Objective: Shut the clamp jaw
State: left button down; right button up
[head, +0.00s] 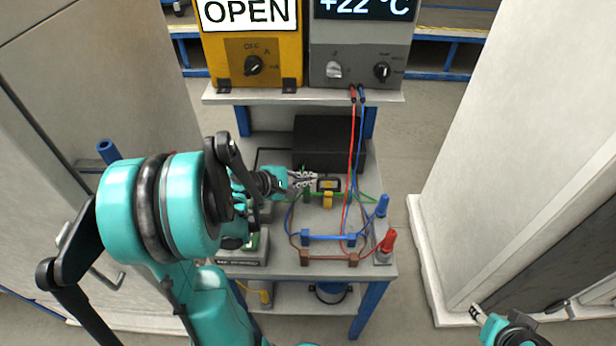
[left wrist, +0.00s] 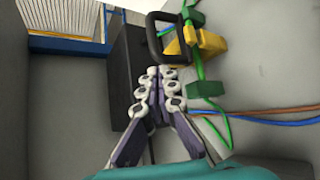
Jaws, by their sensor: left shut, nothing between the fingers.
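What appears to be the clamp is a yellow block (head: 328,199) with a black loop-like frame (head: 329,185) on the workbench. In the left wrist view the black loop (left wrist: 152,38) stands just beyond my fingertips, with the yellow block (left wrist: 206,44) to its right. A green bar and cable run past it. My left gripper (head: 311,180) is shut and empty, its tips close to the loop; I cannot tell if they touch. The fingers also show in the left wrist view (left wrist: 159,90). My right gripper (head: 476,311) is at the lower right, away from the bench; its jaw state is unclear.
A black box (head: 319,144) stands behind the clamp. Red and blue cables hang from the grey meter unit (head: 360,50), beside a yellow box (head: 250,50) reading OPEN. Blue and red plugs (head: 388,241) stand at the bench's right. Large pale cabinets flank both sides.

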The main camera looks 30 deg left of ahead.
pick_arm(q)
jog(key=shift+s+d+f+m+t+b, duration=0.35)
jog(key=shift+s+f+m+t+b, duration=0.15)
jog(key=shift+t+b, duration=0.4)
jog(key=v, duration=1.2)
jog(key=shift+w+d, duration=0.1)
